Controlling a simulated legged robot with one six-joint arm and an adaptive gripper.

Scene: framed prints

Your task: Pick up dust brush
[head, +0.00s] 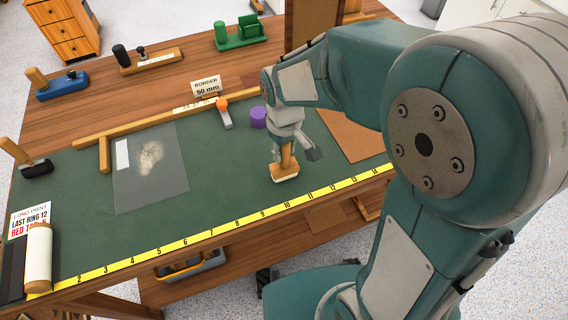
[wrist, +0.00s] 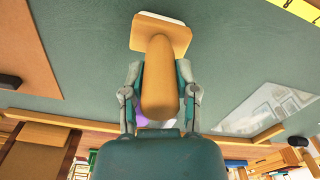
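The dust brush (head: 286,172) has a tan wooden handle and block with a pale underside. It stands upright on the green mat near the yellow ruler. In the wrist view its rounded handle (wrist: 160,75) points up between the fingers, with the block beyond. My gripper (head: 294,152) is lowered over the handle, one finger on each side. In the head view the right finger splays outward, apart from the handle. The gripper looks open; contact at the other finger is not clear.
A purple cylinder (head: 258,117) stands close behind my gripper. An orange-topped tool (head: 223,110) and a "BORDER 50 mm" sign (head: 206,86) lie further left. A clear sheet with a dusty patch (head: 150,165) covers the mat's left part. A brown board (head: 350,135) lies right.

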